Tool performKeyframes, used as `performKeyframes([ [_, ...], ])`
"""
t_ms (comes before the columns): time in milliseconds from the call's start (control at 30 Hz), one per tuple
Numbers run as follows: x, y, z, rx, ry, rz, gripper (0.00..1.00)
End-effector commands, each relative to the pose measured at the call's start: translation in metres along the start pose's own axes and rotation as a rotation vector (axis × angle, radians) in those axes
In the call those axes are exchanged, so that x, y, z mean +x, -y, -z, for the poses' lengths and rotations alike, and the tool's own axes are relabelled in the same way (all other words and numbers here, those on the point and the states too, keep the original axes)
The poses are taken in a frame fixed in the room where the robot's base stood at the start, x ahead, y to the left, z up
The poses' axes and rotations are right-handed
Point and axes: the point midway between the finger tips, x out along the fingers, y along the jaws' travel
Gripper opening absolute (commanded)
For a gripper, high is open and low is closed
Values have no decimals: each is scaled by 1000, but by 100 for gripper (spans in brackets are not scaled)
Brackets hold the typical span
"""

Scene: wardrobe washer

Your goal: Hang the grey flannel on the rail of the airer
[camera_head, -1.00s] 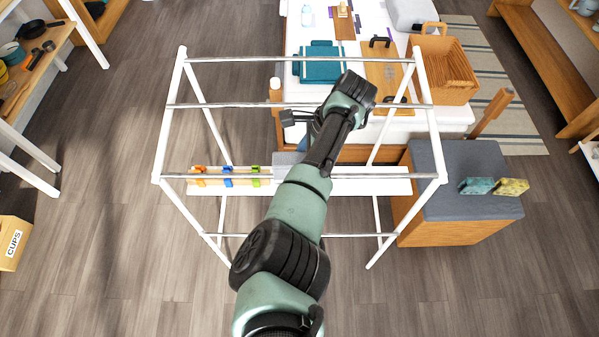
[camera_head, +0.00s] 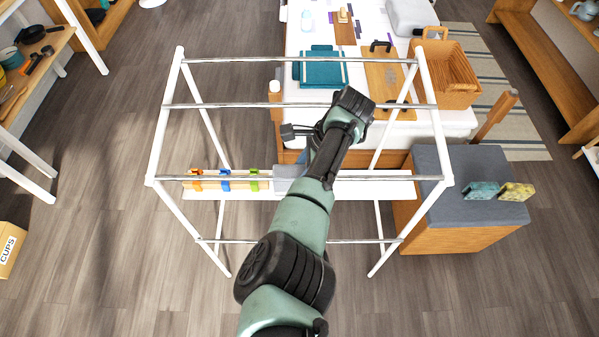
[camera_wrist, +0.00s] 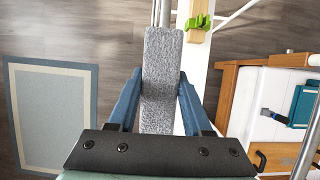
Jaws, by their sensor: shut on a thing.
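The grey flannel (camera_wrist: 163,62) shows in the wrist view as a long, narrow strip between the two blue fingers of my gripper (camera_wrist: 160,88). My gripper is shut on it. A grey patch (camera_head: 289,172) beside my arm in the head view looks like the same flannel, partly hidden. The airer (camera_head: 432,125) is a white frame with several metal rails. A metal rail (camera_wrist: 161,12) runs up to the flannel's far end in the wrist view. I cannot tell whether the flannel rests on it.
A white shelf (camera_head: 375,188) inside the airer bears orange, blue and green clips (camera_head: 226,181). A grey-topped wooden block (camera_head: 440,205) with two sponges stands at the right. A bed-like white table (camera_head: 300,95) with a teal cloth and a basket (camera_head: 450,75) lies beyond.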

Motion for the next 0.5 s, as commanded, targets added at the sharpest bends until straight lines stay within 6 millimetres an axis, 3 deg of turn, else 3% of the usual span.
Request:
performKeyframes([
  [500, 3, 0, 1, 0, 0, 0, 0],
])
